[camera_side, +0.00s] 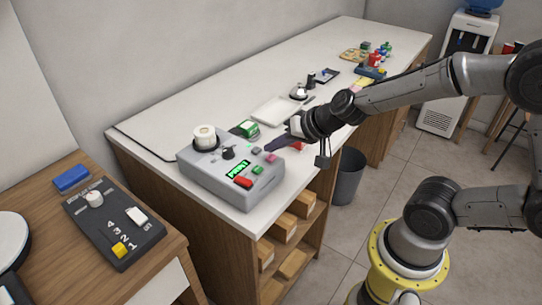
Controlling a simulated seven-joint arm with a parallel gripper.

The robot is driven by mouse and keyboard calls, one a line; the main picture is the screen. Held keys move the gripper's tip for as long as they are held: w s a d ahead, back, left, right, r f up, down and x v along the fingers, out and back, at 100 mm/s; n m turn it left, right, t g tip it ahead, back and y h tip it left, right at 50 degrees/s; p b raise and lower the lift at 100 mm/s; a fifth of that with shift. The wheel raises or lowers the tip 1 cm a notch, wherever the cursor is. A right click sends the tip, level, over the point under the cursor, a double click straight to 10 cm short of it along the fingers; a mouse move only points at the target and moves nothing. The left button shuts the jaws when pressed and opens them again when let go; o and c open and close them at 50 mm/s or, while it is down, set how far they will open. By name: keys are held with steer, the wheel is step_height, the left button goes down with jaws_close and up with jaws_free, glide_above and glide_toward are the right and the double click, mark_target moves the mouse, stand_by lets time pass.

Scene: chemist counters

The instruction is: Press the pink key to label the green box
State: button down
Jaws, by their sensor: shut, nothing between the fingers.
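The grey label machine (205,178) stands on the near end of the white counter. The pink key (271,158) is on its sloped top at the right, close to a green key (257,170), a red key (243,182) and a small grey key (256,150). The green box (246,129) lies on the counter just behind the machine. My gripper (268,148) is shut and empty, its dark fingertips reaching over the machine's right side just above and behind the pink key. I cannot tell whether they touch it.
The machine has a white label roll (205,136), a black knob (228,153) and a lit green display (237,170). A red item (298,146) is partly hidden by my gripper. A white tray (275,110) and a bell (299,91) stand farther back on the counter (225,90).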

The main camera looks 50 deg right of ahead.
steer(key=shift+r, duration=2.5)
step_height(320, 180, up, 7)
steer(key=n, duration=0.2)
glide_above(275, 163)
steer(key=s+a, duration=0.2)
steer(key=s+a+r+n+y, duration=0.1)
steer(key=s+a+r+n, duration=0.15)
steer(key=s, duration=0.25)
steer(key=s+d+f+n+g+h, duration=0.1)
steer(key=s+f, duration=0.1)
steer(key=s, duration=0.4)
steer(key=s+d+f+n+g+h, duration=0.1)
steer(key=s+d+f+n+g, duration=0.1)
steer(key=s, duration=0.5)
steer(key=shift+d+g, duration=0.3)
